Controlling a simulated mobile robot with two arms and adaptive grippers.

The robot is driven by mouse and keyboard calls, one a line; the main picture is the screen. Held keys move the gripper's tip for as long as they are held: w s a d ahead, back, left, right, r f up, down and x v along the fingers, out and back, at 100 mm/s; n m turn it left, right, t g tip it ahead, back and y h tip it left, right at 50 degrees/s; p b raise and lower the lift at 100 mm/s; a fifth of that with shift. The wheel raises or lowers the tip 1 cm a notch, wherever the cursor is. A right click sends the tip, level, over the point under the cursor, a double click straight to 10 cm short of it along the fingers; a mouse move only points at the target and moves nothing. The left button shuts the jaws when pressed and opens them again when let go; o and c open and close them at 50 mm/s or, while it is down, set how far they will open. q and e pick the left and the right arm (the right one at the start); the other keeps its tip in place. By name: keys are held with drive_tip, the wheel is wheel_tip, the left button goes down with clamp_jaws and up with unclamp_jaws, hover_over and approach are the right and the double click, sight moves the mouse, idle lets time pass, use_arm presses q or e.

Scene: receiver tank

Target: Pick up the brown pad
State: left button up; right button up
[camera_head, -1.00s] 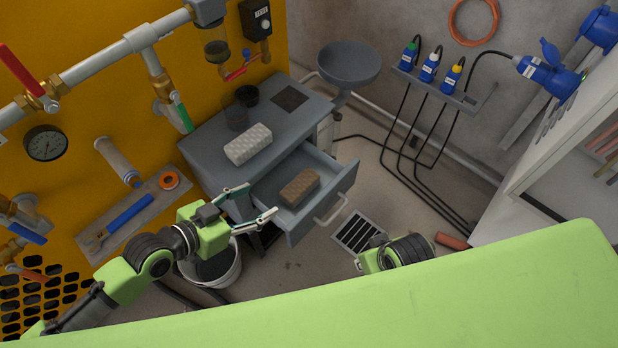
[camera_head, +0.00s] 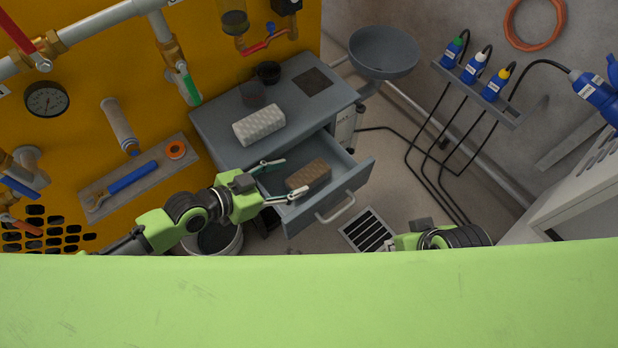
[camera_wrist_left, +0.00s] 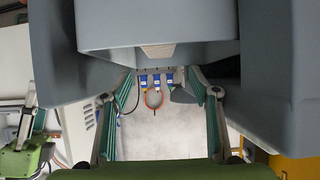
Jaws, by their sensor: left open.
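The brown pad (camera_head: 309,175) lies in the open grey drawer (camera_head: 352,185), a textured block near the drawer's middle. My left gripper (camera_head: 294,178) is open and empty, its fingers reaching over the drawer's left side towards the pad. From the head view I cannot tell whether a fingertip touches the pad. In the left wrist view, the open fingers (camera_wrist_left: 162,74) point towards the drawer, where a small brown patch of the pad (camera_wrist_left: 158,50) shows. My right arm shows at the lower right of the head view, its fingers hidden there.
A white textured block (camera_head: 259,125) and dark cups (camera_head: 267,72) stand on the grey cabinet above the drawer. A bucket (camera_head: 215,240) stands below my left arm. A floor grate (camera_head: 367,231) lies in front of the drawer.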

sight(303, 178)
use_arm(q)
wheel_tip(303, 178, down, 3)
drive_tip(key=shift+r+b, duration=0.2)
drive_tip(key=shift+b, duration=0.25)
drive_tip(key=shift+x, duration=1)
drive_tip(key=shift+w+d+f, duration=0.15)
drive_tip(key=shift+w+d, duration=0.1)
drive_tip(key=shift+d, duration=0.05)
drive_tip(key=b+x, duration=0.1)
drive_tip(key=x, duration=0.3)
drive_tip(key=shift+f, duration=0.1)
drive_tip(key=shift+w+d+f, duration=0.1)
drive_tip(key=shift+w+d, duration=0.05)
drive_tip(key=shift+d, duration=0.1)
drive_tip(key=c, duration=1.3)
use_arm(e)
drive_tip(key=w+a+t, duration=0.1)
drive_tip(key=w+t, duration=0.1)
drive_tip(key=w, duration=0.4)
drive_tip(key=shift+a+t+y, duration=0.3)
drive_tip(key=shift+a+t, duration=0.05)
drive_tip(key=shift+t, duration=0.05)
